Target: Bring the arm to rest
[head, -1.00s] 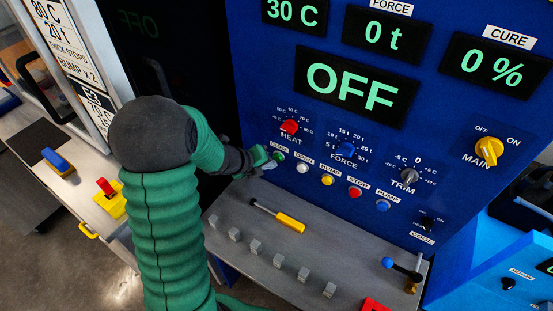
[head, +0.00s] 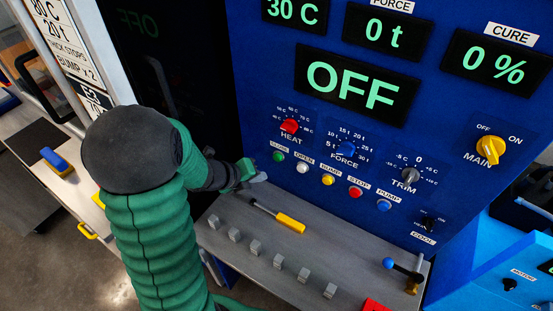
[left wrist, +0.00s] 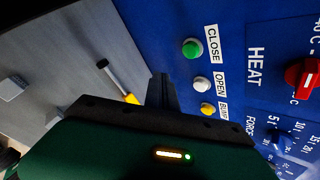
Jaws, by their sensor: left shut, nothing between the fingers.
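My left arm (head: 155,220) comes up from the bottom left of the head view, green with a dark elbow. My left gripper (head: 258,177) is shut and empty, low in front of the blue press panel (head: 260,60), just below and left of the green CLOSE button (head: 278,156). In the left wrist view the shut dark fingers (left wrist: 162,90) point toward the corner between the grey shelf and the panel, apart from the green button (left wrist: 193,48). My right gripper is not in view.
A grey shelf (head: 255,250) below the panel holds a yellow-handled tool (head: 290,222) and several small grey blocks. A blue-knobbed lever (head: 389,264) stands at its right. Several buttons and knobs line the panel; the large display (head: 357,86) reads OFF.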

